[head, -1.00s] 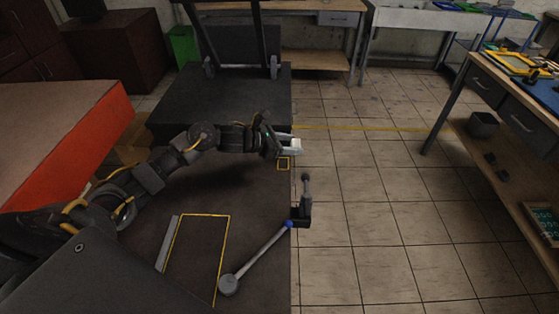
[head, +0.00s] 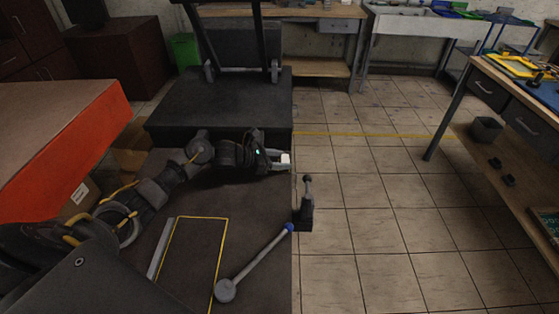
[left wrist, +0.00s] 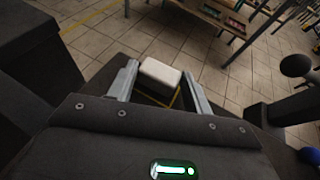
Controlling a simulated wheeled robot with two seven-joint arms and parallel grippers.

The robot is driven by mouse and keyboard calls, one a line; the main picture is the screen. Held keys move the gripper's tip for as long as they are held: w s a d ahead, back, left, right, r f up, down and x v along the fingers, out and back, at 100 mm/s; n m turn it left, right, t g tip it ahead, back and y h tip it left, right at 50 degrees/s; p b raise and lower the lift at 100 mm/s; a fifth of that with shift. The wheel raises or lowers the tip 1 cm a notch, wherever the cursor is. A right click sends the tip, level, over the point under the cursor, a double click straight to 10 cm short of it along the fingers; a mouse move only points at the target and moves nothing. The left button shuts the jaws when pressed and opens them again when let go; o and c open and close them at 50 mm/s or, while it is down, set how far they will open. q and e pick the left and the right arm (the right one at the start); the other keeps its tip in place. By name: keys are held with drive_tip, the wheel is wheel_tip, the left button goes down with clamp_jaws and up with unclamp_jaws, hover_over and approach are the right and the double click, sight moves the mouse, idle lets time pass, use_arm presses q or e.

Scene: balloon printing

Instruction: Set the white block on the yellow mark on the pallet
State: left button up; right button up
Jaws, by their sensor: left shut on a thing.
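The white block (head: 285,158) is between the fingers of my left gripper (head: 281,162), near the right edge of the dark pallet (head: 255,225). In the left wrist view the block (left wrist: 160,76) sits between the two grey fingers, which are shut on it. Part of the yellow mark (left wrist: 175,98) shows just below the block in that view. The block is over or very close to the mark; I cannot tell whether it touches the pallet. In the head view the gripper hides the mark. My right gripper is not in view.
A black post (head: 305,207) stands at the pallet's right edge, with a grey rod (head: 258,260) beside it. A larger yellow outline (head: 222,250) lies nearer on the pallet. An orange-sided table (head: 85,140) is at left, a workbench (head: 515,110) at right. Tiled floor is clear between.

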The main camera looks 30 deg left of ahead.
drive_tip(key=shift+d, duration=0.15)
use_arm(q)
drive_tip(key=shift+f, duration=0.1)
drive_tip(key=o, duration=1.1)
drive_tip(key=shift+c, duration=0.2)
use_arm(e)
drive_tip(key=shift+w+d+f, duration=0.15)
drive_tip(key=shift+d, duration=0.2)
